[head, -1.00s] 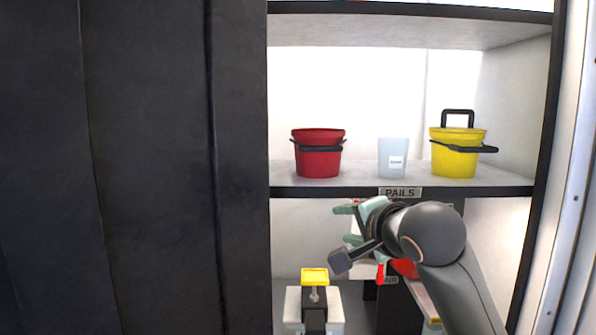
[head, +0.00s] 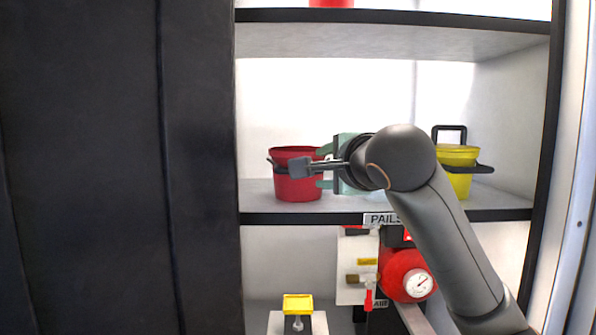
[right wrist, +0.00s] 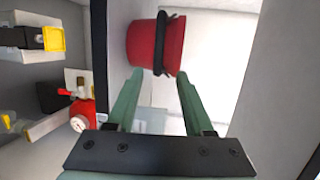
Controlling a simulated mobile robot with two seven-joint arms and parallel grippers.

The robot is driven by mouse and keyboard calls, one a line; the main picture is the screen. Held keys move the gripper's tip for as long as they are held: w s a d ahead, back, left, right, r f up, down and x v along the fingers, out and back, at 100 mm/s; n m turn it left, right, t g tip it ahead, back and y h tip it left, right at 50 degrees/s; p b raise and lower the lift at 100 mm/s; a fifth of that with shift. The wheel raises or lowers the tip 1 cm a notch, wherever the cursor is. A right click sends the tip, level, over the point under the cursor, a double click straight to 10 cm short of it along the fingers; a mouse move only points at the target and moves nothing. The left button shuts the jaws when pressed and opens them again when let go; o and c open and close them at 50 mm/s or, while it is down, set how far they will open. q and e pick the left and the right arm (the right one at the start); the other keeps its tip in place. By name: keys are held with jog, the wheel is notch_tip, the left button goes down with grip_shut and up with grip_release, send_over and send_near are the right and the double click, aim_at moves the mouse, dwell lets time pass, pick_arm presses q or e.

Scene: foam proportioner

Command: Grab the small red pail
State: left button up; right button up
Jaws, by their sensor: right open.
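The small red pail (head: 298,190) with a dark handle stands upright on the shelf labelled PAILS, at the left in the head view. My right gripper (head: 325,166) is open just to the right of the pail, its green fingers pointing at it. In the right wrist view, the pail (right wrist: 148,42) lies just ahead of the fingertips of the open gripper (right wrist: 161,74). I cannot tell whether the tips touch it. My left gripper is not in view.
A yellow pail (head: 457,158) stands to the right on the same shelf (head: 330,205), partly behind my arm. The clear cup is mostly hidden by my gripper. Below are a red tank with a gauge (head: 405,277) and a yellow-topped device (head: 298,304). A dark panel (head: 90,170) borders the left.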

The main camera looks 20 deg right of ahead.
aim_at(305, 190)
jog(key=p+x, duration=0.2)
jog(key=x, duration=0.3)
jog(key=shift+a+f, duration=0.1)
jog(key=shift+a, duration=0.1)
jog(key=shift+w+f, duration=0.1)
jog(key=shift+w, duration=0.15)
jog(key=shift+c, duration=0.4)
grip_shut()
dwell(0.6)
